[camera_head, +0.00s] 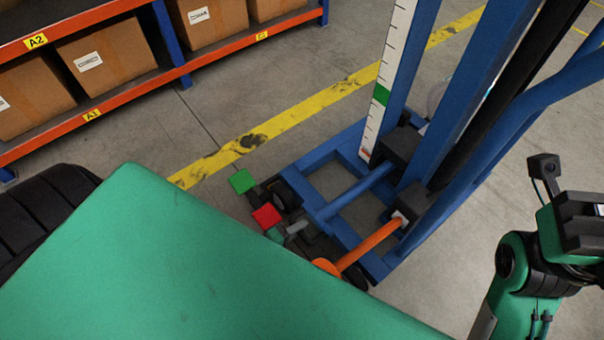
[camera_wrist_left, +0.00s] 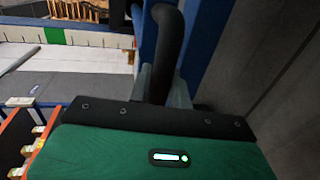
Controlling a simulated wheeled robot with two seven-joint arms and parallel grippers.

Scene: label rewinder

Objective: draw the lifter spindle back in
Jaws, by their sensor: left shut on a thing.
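The blue lifter (camera_head: 460,95) stands right of centre in the head view. A white scale (camera_head: 395,75) with a green band runs up its mast. An orange rod (camera_head: 370,246) lies low by its base; I cannot tell whether it is the spindle. In the left wrist view my left gripper (camera_wrist_left: 162,88) is shut on a black curved handle (camera_wrist_left: 168,45) beside blue posts. In the head view that grip is not visible. My left arm's large green link fills the lower left. My right arm shows at the right edge, its fingers out of frame.
A green pedal (camera_head: 241,181) and a red pedal (camera_head: 267,215) stick out low at the lifter's base. An orange shelf rack (camera_head: 185,68) with cardboard boxes (camera_head: 108,60) stands at the upper left. A yellow floor line (camera_head: 290,115) crosses behind. Grey floor is clear between rack and lifter.

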